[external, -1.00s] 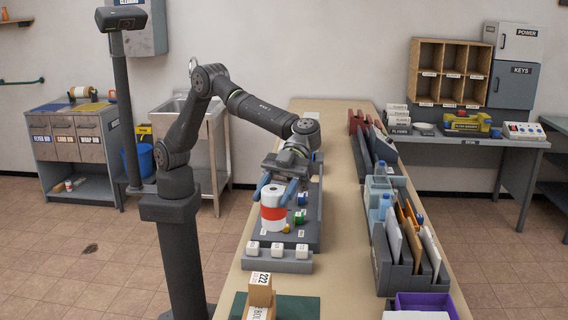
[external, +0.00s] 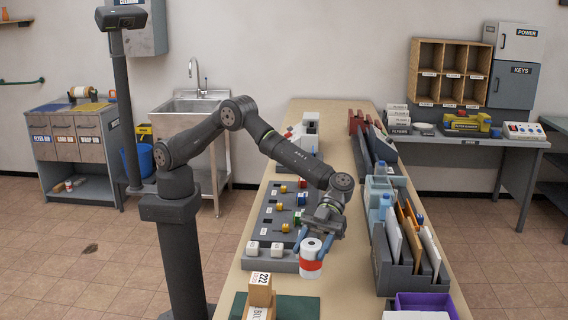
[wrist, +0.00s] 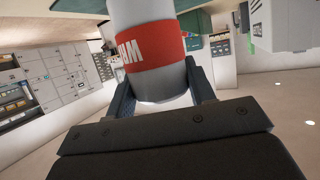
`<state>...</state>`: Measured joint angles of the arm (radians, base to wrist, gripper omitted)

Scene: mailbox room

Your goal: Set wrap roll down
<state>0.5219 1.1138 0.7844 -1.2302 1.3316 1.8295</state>
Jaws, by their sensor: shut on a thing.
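The wrap roll (external: 311,262) is a white cylinder with a red band, upright in the external view. My gripper (external: 318,248) is shut on it, with blue fingers on either side. The roll is at the right front corner of the grey board, over the bench top (external: 345,275). I cannot tell whether its base touches the bench. In the wrist view the roll (wrist: 146,45) fills the upper middle, with white lettering on its red band, between the two dark fingers (wrist: 160,95).
The grey board (external: 262,225) with small coloured pieces lies left of the roll, with white labelled blocks (external: 278,249) at its front. A rack of folders (external: 405,262) stands to the right. A cardboard box (external: 260,290) and green mat (external: 300,308) lie in front. Bare bench runs between.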

